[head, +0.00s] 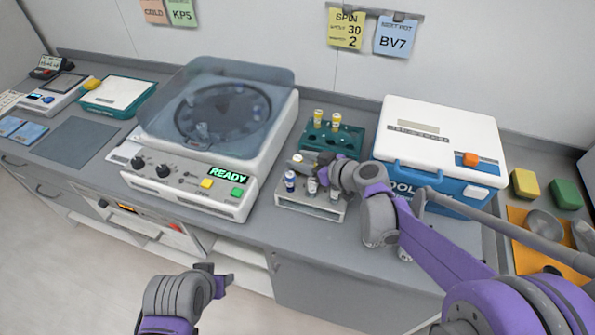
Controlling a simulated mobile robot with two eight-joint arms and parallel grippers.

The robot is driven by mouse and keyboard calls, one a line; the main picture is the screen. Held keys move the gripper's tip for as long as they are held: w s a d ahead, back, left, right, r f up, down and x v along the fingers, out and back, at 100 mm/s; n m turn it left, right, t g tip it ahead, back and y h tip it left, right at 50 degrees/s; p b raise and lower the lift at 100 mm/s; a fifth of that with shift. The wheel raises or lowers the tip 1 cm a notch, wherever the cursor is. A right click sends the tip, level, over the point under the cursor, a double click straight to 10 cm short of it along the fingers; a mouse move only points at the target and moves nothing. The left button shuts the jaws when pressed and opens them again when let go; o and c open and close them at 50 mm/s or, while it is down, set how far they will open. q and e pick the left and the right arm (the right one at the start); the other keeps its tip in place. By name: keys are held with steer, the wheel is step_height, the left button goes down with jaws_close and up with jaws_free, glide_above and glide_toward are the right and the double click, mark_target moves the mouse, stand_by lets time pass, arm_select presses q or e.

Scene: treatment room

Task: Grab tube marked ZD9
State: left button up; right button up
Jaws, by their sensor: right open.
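A pale tube rack (317,208) stands on the counter to the right of the centrifuge. It holds a blue-and-white tube (290,181) and other tubes partly hidden by my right gripper. A teal rack (345,139) behind it holds yellow-capped tubes (318,118). No tube marking can be read, so I cannot tell which is ZD9. My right gripper (309,166) is open, over the pale rack and close to its tubes. My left gripper (219,279) is low in front of the counter, apart from the racks; its jaw opening is unclear.
A blue-and-white cooler box (440,140) stands close to the right of the racks. An orange tray (518,217) with utensils is farther right. A grey mat (75,141) lies bare at left.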

jaws_close()
stand_by(0.4)
